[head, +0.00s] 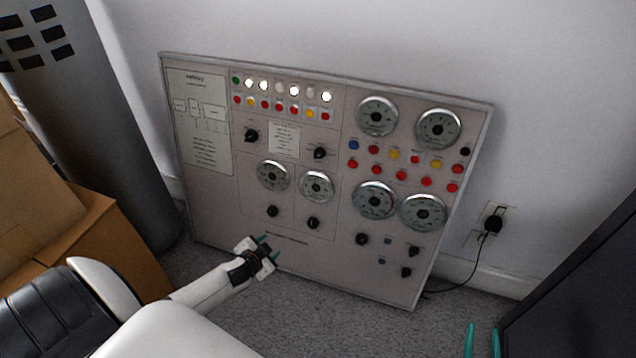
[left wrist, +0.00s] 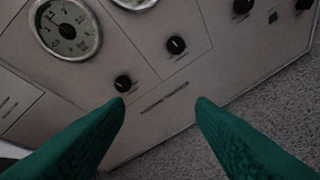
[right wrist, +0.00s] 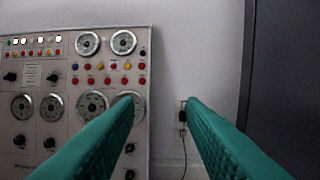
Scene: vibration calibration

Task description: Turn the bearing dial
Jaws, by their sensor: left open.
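A grey control panel (head: 335,150) leans against the wall, with round gauges and black knobs. The labels are too small to read, so I cannot tell which knob is the bearing dial. Two black knobs, the left (head: 272,211) and the right (head: 313,223), sit under the middle gauges. My left gripper (head: 267,247) is open and empty in front of the panel's lower edge. In the left wrist view, one knob (left wrist: 123,83) appears just above the left fingertip and another (left wrist: 176,45) lies farther up. My right gripper (head: 483,328) is open and empty, low at the right.
Cardboard boxes (head: 110,245) and a grey cylinder (head: 120,120) stand at the left. A wall outlet (head: 490,222) with a plugged black cord is right of the panel. A dark flat object (head: 580,290) fills the lower right. Carpet (head: 310,315) in front is clear.

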